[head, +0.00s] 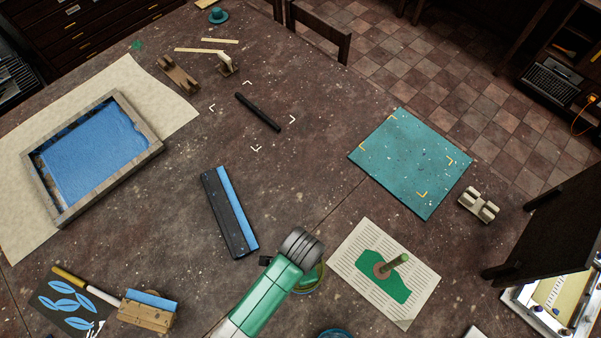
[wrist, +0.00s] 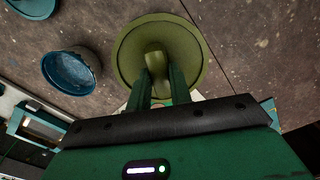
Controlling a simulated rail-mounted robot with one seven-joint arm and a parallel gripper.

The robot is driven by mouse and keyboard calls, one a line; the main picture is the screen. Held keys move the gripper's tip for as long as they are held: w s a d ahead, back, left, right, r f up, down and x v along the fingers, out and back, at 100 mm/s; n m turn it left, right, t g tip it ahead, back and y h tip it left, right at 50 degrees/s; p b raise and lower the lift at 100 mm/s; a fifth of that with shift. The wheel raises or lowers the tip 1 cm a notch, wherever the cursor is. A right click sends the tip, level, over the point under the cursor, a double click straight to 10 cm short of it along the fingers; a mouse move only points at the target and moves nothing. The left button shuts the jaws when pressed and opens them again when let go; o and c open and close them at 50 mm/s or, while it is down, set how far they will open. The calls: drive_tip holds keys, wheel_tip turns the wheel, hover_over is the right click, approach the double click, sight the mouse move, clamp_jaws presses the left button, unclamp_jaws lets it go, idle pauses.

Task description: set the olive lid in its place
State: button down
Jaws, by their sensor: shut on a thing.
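The olive lid (wrist: 190,50) is a round disc with a raised knob, in the upper middle of the wrist view. My gripper (wrist: 158,76) is shut on the knob, one green finger on each side. In the head view a sliver of olive rim (head: 319,279) shows beside my wrist, at the bottom middle; my arm covers the rest. I cannot tell from these views whether the lid touches anything below it.
A blue round container (wrist: 70,72) stands left of the lid, with a teal disc (wrist: 32,5) beyond it. A printed sheet with a green shape and stamp (head: 420,292) lies right of my arm. A black-and-blue bar (head: 222,205) lies to its left.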

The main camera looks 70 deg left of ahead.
drive_tip(key=shift+s+d+m, duration=0.1)
drive_tip(key=shift+d+m, duration=0.2)
idle(0.8)
drive_tip(key=shift+f+b, duration=0.6)
drive_tip(key=shift+f, duration=0.5)
drive_tip(key=c, duration=0.9)
unclamp_jaws()
drive_tip(key=shift+o, duration=0.2)
drive_tip(key=shift+r, duration=0.1)
wheel_tip(320, 180, up, 3)
drive_tip(key=shift+p, duration=0.8)
drive_tip(key=shift+r, duration=2.45)
